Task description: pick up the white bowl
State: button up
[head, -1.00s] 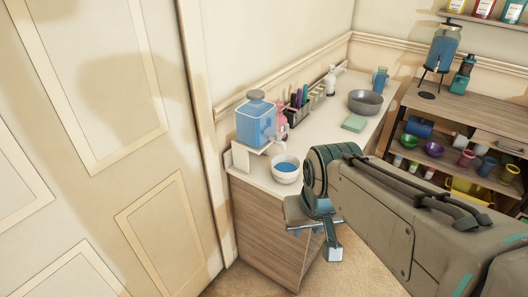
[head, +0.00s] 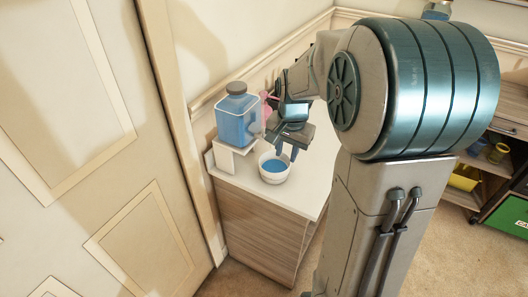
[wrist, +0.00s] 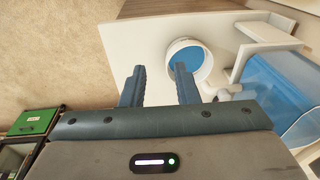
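The white bowl (head: 274,168) stands upright on the counter in front of the blue dispenser, with blue showing inside it. It also shows in the wrist view (wrist: 188,62), just beyond the fingertips. My gripper (head: 287,152) is above and just behind the bowl in the head view. In the wrist view its two fingers (wrist: 158,70) are apart with nothing between them. The right finger's tip overlaps the near rim of the bowl in the picture; I cannot tell whether it touches.
The blue dispenser (head: 238,118) sits on a white stand (head: 232,158) close beside the bowl, its tap near the bowl. The counter (head: 246,190) ends at a front edge close to the bowl. My arm hides most of the counter's far part.

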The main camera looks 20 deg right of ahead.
jog(key=w+d+f+m, duration=0.4)
jog(key=w+d+f, duration=0.1)
jog(key=w+f, duration=0.1)
send_over(285, 177)
jog(key=s, duration=0.1)
jog(key=shift+g+y, duration=0.3)
jog(key=f, duration=0.8)
jog(key=shift+s+d+f, duration=0.1)
jog(key=shift+d+f, duration=0.1)
jog(key=shift+d, duration=0.05)
jog(key=shift+w+a+f, duration=0.1)
jog(key=shift+w+f, duration=0.1)
jog(key=shift+f, duration=0.65)
jog(key=shift+w+a+f, duration=0.1)
jog(key=shift+w+f, duration=0.1)
jog(key=shift+f, duration=0.7)
jog(key=shift+w+a+f, duration=0.1)
jog(key=shift+w+f, duration=0.1)
jog(key=shift+f, duration=0.65)
grip_shut()
